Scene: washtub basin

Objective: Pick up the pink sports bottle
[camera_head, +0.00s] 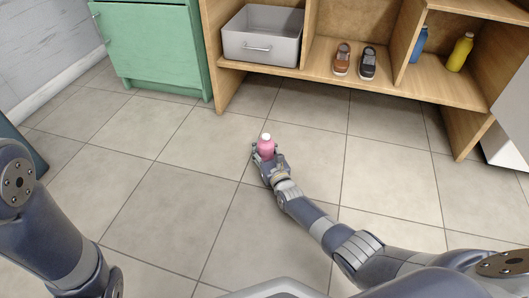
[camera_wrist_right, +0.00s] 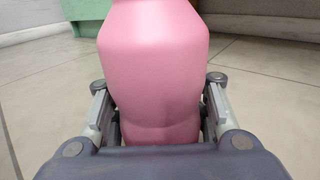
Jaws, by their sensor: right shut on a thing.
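The pink sports bottle (camera_head: 266,147) has a pale cap and is upright in my right gripper (camera_head: 268,158), over the tiled floor. In the right wrist view the pink bottle (camera_wrist_right: 153,60) fills the middle, its top cut off by the frame. The fingers of my right gripper (camera_wrist_right: 160,125) are on both sides of it, shut on its lower part. I cannot tell whether the bottle's base touches the floor. My left arm comes in at the left of the head view, but its gripper is out of view.
A wooden shelf unit (camera_head: 330,81) stands at the back, with a grey drawer bin (camera_head: 262,47), brown shoe (camera_head: 342,58), dark shoe (camera_head: 368,62), blue bottle (camera_head: 418,44) and yellow bottle (camera_head: 460,52). A green cabinet (camera_head: 150,45) stands left of it. The tiled floor (camera_head: 180,190) is clear.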

